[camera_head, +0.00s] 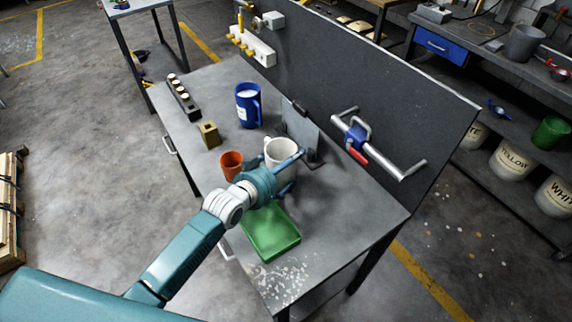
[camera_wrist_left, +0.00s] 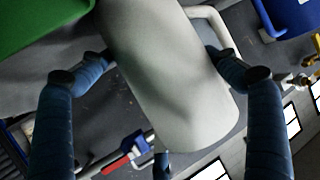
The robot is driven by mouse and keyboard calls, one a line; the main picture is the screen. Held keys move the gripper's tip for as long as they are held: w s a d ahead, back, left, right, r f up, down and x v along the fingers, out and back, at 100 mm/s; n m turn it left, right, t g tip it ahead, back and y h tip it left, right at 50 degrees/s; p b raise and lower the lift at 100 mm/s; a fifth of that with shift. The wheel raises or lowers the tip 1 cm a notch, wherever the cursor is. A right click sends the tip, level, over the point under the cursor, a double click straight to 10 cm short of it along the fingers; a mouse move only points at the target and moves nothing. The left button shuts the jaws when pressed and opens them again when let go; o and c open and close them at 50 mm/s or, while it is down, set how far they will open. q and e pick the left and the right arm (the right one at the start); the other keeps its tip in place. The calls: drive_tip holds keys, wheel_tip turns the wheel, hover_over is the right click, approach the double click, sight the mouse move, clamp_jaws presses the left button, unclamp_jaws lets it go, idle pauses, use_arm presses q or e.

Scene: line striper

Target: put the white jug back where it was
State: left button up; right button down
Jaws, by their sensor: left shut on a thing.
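The white jug (camera_head: 280,149) is near the middle of the grey workbench, and its handle shows on the left side. My left gripper (camera_head: 290,171) reaches it from the front, with its blue fingers around the jug body. In the left wrist view the white jug (camera_wrist_left: 170,75) fills the space between the fingers of my left gripper (camera_wrist_left: 160,68), with its handle toward the upper right. The gripper is shut on the jug. Whether the jug's base touches the bench is hidden by the gripper. My right gripper is in neither view.
A green tray (camera_head: 268,232) lies in front of the jug. An orange cup (camera_head: 231,163) stands close left, with a brass block (camera_head: 209,134) and a blue jug (camera_head: 247,105) beyond. A grey upright plate (camera_head: 303,132) and a dark panel (camera_head: 400,115) with a rail stand behind.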

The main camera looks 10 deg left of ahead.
use_arm(q)
drive_tip(key=shift+w+f, duration=0.1)
drive_tip(key=shift+f, duration=0.2)
drive_tip(key=o, duration=1.5)
drive_tip(key=shift+r, duration=0.2)
drive_tip(key=shift+s+a, duration=0.15)
drive_tip(key=shift+s, duration=0.25)
drive_tip(key=b+v, duration=0.2)
drive_tip(key=v, duration=0.9)
drive_tip(key=shift+s, duration=0.15)
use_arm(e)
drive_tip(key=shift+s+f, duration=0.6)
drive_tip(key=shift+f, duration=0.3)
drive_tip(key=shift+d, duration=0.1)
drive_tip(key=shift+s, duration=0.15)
